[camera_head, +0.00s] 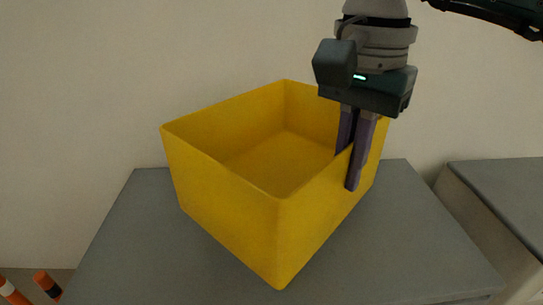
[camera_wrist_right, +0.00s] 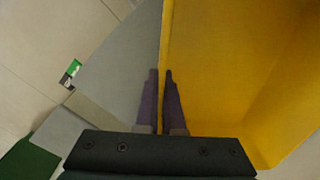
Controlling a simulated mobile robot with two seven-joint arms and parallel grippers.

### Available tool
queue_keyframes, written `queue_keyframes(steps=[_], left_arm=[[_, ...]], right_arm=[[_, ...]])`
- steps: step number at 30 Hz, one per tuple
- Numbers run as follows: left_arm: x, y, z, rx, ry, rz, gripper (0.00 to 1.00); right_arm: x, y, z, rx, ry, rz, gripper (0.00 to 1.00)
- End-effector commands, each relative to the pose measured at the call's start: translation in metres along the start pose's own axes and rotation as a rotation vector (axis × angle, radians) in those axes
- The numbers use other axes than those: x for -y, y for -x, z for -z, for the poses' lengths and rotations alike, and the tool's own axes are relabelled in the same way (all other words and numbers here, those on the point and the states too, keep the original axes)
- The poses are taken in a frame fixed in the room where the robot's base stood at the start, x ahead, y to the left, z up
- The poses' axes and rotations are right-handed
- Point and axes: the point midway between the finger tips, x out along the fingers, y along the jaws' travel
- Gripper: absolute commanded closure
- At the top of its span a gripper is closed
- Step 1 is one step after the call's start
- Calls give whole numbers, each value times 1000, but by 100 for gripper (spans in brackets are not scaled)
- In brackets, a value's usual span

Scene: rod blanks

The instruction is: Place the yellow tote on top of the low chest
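The yellow tote (camera_head: 235,215) is open-topped and empty, with one corner toward me, over a grey flat top that appears to be the low chest (camera_head: 120,245). I cannot tell whether its underside touches that top. My right gripper (camera_head: 352,165) comes down from above and is shut on the tote's right wall, one finger inside and one outside. In the right wrist view, the tote's wall edge (camera_wrist_right: 164,35) runs between the two purple fingers (camera_wrist_right: 162,100). My left gripper is not in view.
Another grey-topped block (camera_head: 505,195) with pale sides stands to the right, with a narrow gap between. A plain pale wall (camera_head: 90,90) is behind. The grey top is bare around the tote.

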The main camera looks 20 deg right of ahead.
Motion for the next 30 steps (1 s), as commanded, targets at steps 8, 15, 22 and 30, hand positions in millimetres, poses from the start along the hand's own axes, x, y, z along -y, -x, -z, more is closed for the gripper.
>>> queue_keyframes(steps=[8, 15, 22, 30], left_arm=[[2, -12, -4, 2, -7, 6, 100], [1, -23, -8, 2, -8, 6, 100], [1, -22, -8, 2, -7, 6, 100], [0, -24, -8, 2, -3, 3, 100]], right_arm=[[1, -24, 0, 1, 1, 5, 100], [2, -50, 0, 0, 1, 7, 100], [2, -49, 0, -1, 1, 7, 100], [0, -52, 0, 0, 1, 1, 76]])
